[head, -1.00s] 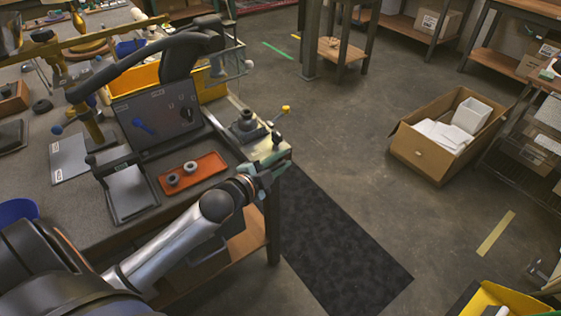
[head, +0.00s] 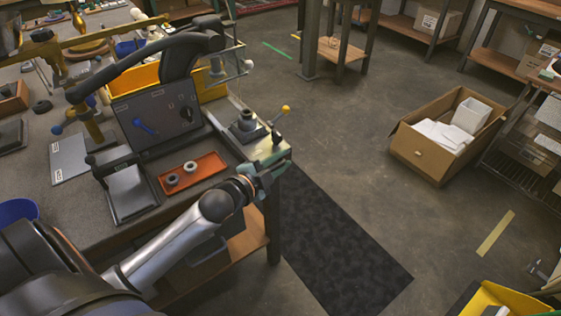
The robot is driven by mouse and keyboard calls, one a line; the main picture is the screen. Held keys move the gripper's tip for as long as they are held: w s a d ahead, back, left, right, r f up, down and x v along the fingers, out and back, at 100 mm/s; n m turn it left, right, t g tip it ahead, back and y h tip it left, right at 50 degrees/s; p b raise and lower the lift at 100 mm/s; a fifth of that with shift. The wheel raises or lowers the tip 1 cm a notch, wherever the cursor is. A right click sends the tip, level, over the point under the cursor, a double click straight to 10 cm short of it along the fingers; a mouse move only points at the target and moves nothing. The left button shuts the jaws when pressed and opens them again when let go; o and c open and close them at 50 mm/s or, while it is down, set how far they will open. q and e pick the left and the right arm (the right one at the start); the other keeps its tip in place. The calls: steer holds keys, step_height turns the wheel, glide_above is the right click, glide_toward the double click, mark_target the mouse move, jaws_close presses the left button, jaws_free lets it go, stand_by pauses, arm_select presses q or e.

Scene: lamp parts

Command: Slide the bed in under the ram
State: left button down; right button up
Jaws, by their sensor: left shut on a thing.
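My left gripper (head: 272,172), with teal fingers, is at the near right corner of the bench. It is shut at the front edge of a pale plate, which looks like the bed (head: 268,152); the fingers hide the exact grip point. A dark round fitting (head: 247,124) stands on the pale surface behind it. A dark upright piece (head: 276,136) and a thin lever with a yellow ball (head: 286,108) are just beyond the fingers. I cannot clearly pick out the ram. My right gripper is not in view.
An orange tray (head: 205,173) with two grey rings lies left of the gripper. A dark tool board (head: 155,115) and a yellow bin (head: 135,77) stand behind it. A dark mat (head: 345,250) lies on the floor. A cardboard box (head: 420,150) stands on the open floor at right.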

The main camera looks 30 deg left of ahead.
mark_target(271, 153)
arm_select(q)
steer(key=shift+s+d+f, duration=0.15)
steer(key=shift+f, duration=0.35)
steer(key=shift+w+a+p, duration=0.1)
steer(key=shift+w+a, duration=0.15)
steer(key=shift+a, duration=0.4)
steer(key=shift+w+a+p, duration=0.15)
steer(key=shift+w+a, duration=0.15)
steer(key=shift+a, duration=0.35)
steer(key=shift+w+a+p, duration=0.1)
steer(key=shift+w+a, duration=0.15)
steer(key=shift+a, duration=0.4)
steer(key=c, duration=1)
jaws_free()
steer(key=shift+o, duration=0.7)
steer(key=shift+r, duration=0.2)
steer(key=shift+w, duration=0.1)
steer(key=shift+r, duration=0.1)
